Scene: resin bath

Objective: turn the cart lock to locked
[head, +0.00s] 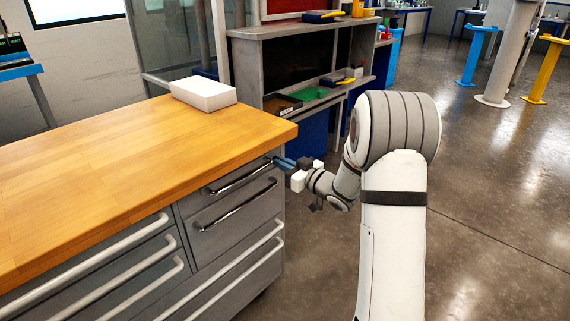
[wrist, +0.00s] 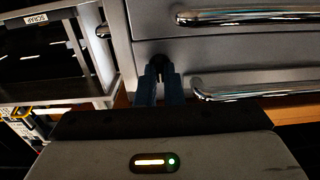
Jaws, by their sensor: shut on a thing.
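The cart (head: 235,180) is a grey drawer unit with a wooden top, on the left in the head view. My gripper (head: 279,161) is at the upper right corner of its front, just below the wooden top. In the wrist view the blue fingers of my gripper (wrist: 160,78) point at the grey drawer front. They are shut on the small dark cart lock (wrist: 158,60), whose knob shows between the fingertips. The fingers hide part of it, and I cannot tell which way it is turned. In the head view the lock is too small and covered to make out.
Chrome drawer handles (wrist: 250,86) run close to the right of the fingers in the wrist view. A white block (head: 204,95) lies on the wooden top. A grey shelf bench (head: 300,32) stands behind the cart.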

